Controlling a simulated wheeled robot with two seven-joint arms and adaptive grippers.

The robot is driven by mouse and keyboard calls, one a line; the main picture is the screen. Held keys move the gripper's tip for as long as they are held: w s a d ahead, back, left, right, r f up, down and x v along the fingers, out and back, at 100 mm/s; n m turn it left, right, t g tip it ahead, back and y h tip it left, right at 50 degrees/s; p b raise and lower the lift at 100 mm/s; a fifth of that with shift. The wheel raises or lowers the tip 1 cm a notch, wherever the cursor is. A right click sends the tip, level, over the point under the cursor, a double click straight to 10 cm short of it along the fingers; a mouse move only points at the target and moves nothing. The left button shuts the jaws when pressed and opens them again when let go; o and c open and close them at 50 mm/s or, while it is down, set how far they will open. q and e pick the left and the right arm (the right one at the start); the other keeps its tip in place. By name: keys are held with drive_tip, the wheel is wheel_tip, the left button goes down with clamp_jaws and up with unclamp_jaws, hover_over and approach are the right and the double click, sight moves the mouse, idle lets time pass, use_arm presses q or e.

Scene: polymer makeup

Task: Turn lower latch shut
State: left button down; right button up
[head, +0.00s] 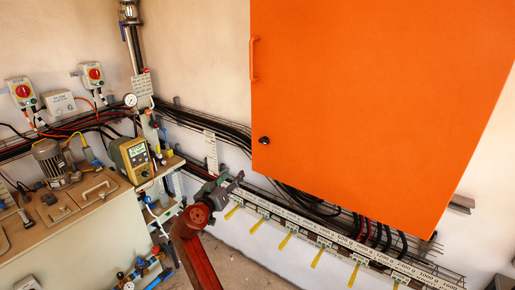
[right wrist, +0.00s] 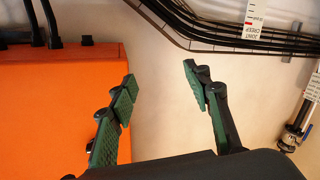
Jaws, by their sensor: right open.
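The large orange cabinet (head: 375,100) hangs on the wall, its front looking closed. The lower latch (head: 264,140) is a small black knob near the cabinet's lower left edge; its turn angle is too small to read. My right gripper (head: 231,180) is below and left of the latch, apart from it. In the right wrist view its two green-padded fingers (right wrist: 160,85) are spread with nothing between them. My left gripper is not in view.
An orange handle (head: 253,60) stands out from the cabinet's left edge. Black cables and a rail with yellow tags (head: 286,241) run along the wall below. A bench with a motor (head: 52,160) and a yellow meter (head: 133,158) stands at left.

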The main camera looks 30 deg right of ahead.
sight(262, 141)
drive_tip(key=s+d+r+m+g+h, duration=0.1)
drive_tip(key=s+r+m+g+h, duration=0.15)
drive_tip(key=s+r, duration=0.35)
drive_tip(key=s+r+m+g+h, duration=0.1)
drive_tip(key=s+r+m, duration=0.25)
drive_tip(key=r, duration=0.55)
drive_tip(key=shift+m, duration=0.3)
drive_tip(key=b+x, duration=0.1)
drive_tip(key=x, duration=0.6)
drive_tip(key=shift+w+d, duration=0.15)
drive_tip(key=shift+d, duration=0.15)
drive_tip(key=c, duration=1.2)
